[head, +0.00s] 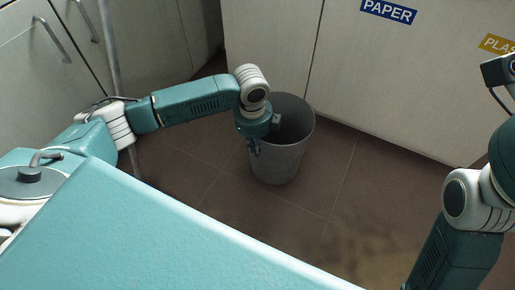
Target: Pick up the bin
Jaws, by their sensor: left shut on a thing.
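A dark grey round bin (281,162) stands upright on the brown tiled floor, close to the front of a pale cabinet. Its open top faces up, and the part of the inside that shows is dark. My left arm reaches in from the left, and my left gripper (256,148) points down at the bin's left rim. It is shut on the bin's rim, though its fingers are small and dark in the picture.
The pale cabinet (350,75) behind the bin bears a blue PAPER label (388,11) and a yellow label (496,44), partly cut off. Drawers with metal handles (52,40) are at upper left. Open floor (330,205) lies right and in front of the bin.

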